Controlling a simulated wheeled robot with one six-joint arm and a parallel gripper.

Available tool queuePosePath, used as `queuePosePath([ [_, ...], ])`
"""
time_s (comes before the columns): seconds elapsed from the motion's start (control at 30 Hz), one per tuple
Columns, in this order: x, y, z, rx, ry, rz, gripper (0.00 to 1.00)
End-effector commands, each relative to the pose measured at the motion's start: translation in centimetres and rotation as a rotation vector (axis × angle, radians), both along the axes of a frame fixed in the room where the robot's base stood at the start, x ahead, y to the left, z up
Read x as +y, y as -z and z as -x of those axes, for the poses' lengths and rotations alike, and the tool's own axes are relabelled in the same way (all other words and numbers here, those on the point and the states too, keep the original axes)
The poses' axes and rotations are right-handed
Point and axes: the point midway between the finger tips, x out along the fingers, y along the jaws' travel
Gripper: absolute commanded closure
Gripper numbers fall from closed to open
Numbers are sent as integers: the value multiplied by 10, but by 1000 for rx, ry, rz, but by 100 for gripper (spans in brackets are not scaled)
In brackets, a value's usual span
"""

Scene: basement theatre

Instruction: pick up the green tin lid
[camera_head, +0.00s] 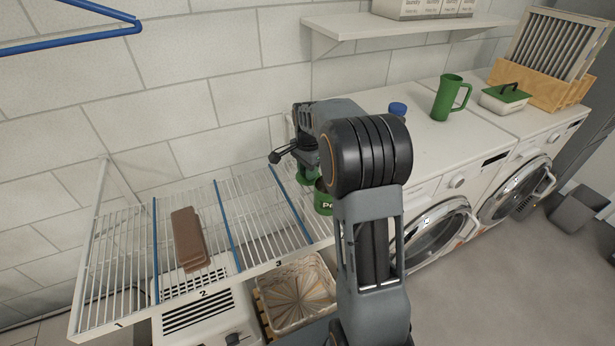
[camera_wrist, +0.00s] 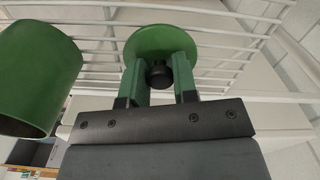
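The green tin lid (camera_wrist: 158,38) is a round green disc with a black knob. In the wrist view its knob sits between the two fingers of my gripper (camera_wrist: 160,76), which look closed against it on both sides. In the head view the lid (camera_head: 306,179) shows below my gripper (camera_head: 308,170), partly hidden by my arm. I cannot tell whether the lid touches the rack.
The white wire rack (camera_head: 255,214) has blue dividers and numbered sections; a brown item (camera_head: 188,239) lies in section 2. A basket (camera_head: 298,294) is below.

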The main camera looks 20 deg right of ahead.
Motion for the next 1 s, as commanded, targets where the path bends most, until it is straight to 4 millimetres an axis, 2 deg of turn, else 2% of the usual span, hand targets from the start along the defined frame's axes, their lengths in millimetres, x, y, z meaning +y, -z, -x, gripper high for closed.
queuePosePath([
  [0.03, 0, 0, 0, 0, 0, 0, 78],
  [0.23, 0, 0, 0, 0, 0, 0, 96],
  [0.57, 0, -4, 0, -1, 0, 1, 97],
  [0.67, 0, -12, 0, -1, 0, 2, 97],
  [0.83, -1, -37, 1, -2, 1, 4, 97],
  [1.0, -8, -67, 28, -3, 2, 4, 97],
])
